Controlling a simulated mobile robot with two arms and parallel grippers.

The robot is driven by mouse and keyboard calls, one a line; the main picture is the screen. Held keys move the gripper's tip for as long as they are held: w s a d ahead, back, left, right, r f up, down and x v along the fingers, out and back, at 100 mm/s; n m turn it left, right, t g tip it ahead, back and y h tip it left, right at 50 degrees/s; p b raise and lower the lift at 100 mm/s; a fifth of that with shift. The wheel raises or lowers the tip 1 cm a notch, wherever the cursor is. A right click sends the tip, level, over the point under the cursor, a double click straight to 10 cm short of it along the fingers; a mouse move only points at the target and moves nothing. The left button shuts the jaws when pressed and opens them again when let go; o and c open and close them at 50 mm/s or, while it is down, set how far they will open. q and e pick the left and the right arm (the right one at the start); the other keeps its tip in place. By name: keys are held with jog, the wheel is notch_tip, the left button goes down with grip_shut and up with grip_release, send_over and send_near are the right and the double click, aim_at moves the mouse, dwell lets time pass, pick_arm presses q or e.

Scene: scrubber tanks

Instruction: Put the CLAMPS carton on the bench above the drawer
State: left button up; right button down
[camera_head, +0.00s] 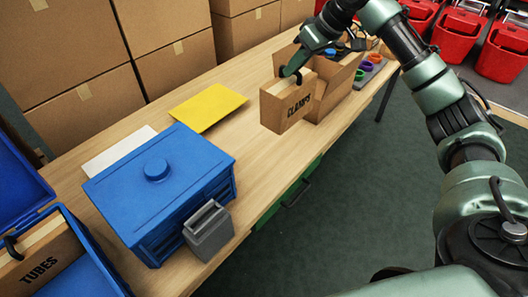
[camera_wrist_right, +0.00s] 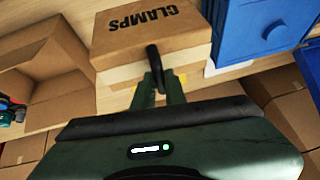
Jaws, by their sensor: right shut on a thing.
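The CLAMPS carton (camera_head: 288,107) is a small brown box with a black handle, and it shows large in the wrist view (camera_wrist_right: 150,35). My right gripper (camera_head: 297,74) is shut on it at the handle, also seen in the wrist view (camera_wrist_right: 156,72). The carton is upright, just left of an open brown box (camera_head: 333,88) and over the wooden bench (camera_head: 250,137). I cannot tell if its base touches the bench. A green drawer (camera_head: 299,190) with a dark handle is in the bench front, below and near the carton. My left gripper is not in view.
A blue cabinet (camera_head: 158,178) with a grey bin (camera_head: 208,230) stands on the bench at the left. A blue crate (camera_head: 85,265) holds a TUBES carton (camera_head: 38,262). A yellow sheet (camera_head: 208,107) lies flat. Bare bench lies between the cabinet and the carton. Stacked cartons (camera_head: 180,70) line the back.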

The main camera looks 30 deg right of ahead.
jog(key=shift+w+d, duration=0.1)
jog(key=shift+d, duration=0.2)
notch_tip(320, 180, down, 20)
jog(key=shift+d, duration=0.2)
jog(key=shift+r, duration=0.1)
jog(key=c, duration=1.8)
grip_release()
jog(key=o, duration=0.3)
jog(key=shift+o, duration=0.2)
jog(key=v, duration=1.2)
jog(key=shift+b, duration=0.3)
